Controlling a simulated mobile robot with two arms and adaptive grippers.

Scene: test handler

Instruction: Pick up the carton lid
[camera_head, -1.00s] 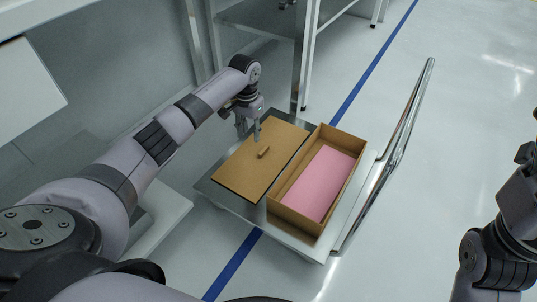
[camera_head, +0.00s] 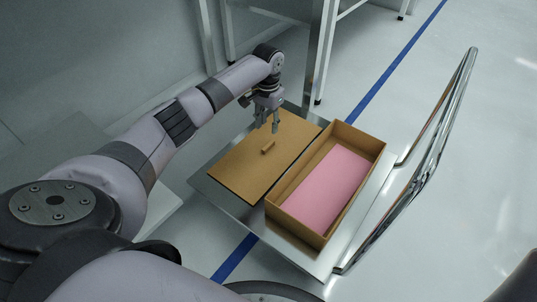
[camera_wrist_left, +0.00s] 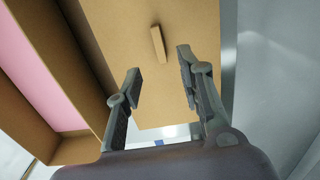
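The carton lid (camera_head: 240,168) is a flat brown board lying on the metal cart, left of the open carton. A small raised handle (camera_head: 268,147) stands at its middle; it also shows in the left wrist view (camera_wrist_left: 158,44). The open brown carton (camera_head: 375,150) holds a flat pink sheet (camera_head: 322,188). My left gripper (camera_head: 268,128) hangs above the lid, just beyond the handle. In the left wrist view its two fingers (camera_wrist_left: 158,62) are apart with nothing between them, and the handle lies past the fingertips. My right gripper is not in view.
The cart (camera_head: 233,206) has a tall chrome push handle (camera_head: 420,155) on its right side. A metal-legged table frame (camera_head: 318,50) stands behind it. Open floor with a blue line (camera_head: 395,65) lies to the right.

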